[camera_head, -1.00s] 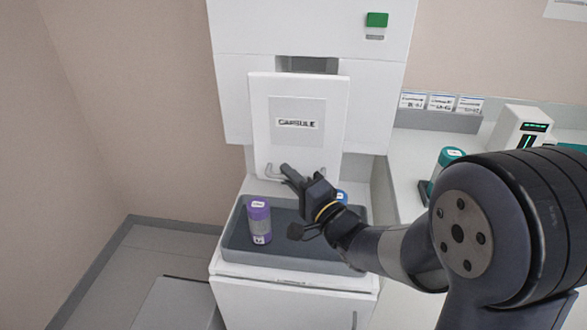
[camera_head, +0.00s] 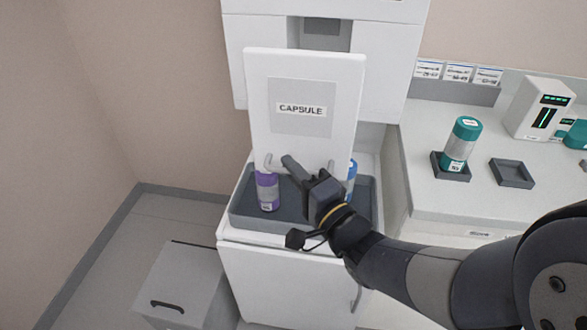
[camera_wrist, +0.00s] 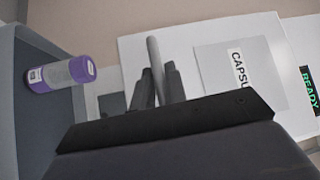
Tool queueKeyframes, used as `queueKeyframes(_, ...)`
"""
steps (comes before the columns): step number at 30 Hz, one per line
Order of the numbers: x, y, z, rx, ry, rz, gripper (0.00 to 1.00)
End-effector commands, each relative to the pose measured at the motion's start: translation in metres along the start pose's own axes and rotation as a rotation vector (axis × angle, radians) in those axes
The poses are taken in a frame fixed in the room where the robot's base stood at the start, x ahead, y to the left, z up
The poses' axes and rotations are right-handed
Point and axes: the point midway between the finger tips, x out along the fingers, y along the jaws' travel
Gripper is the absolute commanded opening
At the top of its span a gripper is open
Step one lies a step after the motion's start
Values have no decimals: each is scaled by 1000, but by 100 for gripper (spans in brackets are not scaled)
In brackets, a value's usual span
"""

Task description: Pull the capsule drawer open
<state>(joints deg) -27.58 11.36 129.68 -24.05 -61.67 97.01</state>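The capsule drawer (camera_head: 345,95) is a white upright front panel with a grey "CAPSULE" label. It stands out from the white cabinet, over the back of the grey tray. Its grey bar handle (camera_head: 272,165) runs along the panel's lower edge, with its middle hidden by my gripper. My gripper (camera_head: 291,166) is at the handle. In the wrist view the handle bar (camera_wrist: 153,52) passes between the dark fingers of my gripper (camera_wrist: 160,82), which close around it. The panel also shows in the wrist view (camera_wrist: 185,45), its label turned sideways.
Below, a grey tray (camera_head: 241,214) holds a purple-capped tube (camera_head: 268,192) and a partly hidden blue tube (camera_head: 351,172). On the right counter stand a teal tube (camera_head: 462,142) in a holder, an empty holder (camera_head: 512,173) and a white device (camera_head: 541,107).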

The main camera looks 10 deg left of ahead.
Motion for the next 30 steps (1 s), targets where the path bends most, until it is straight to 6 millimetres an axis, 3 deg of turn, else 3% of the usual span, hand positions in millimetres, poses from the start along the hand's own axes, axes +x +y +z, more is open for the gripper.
queueKeyframes(7, 0, 0, 0, 0, 0, -1, 32)
queueKeyframes(17, -7, 0, -1, 0, 2, 0, 32)
queueKeyframes(30, -86, 0, -1, -1, 5, 0, 32)
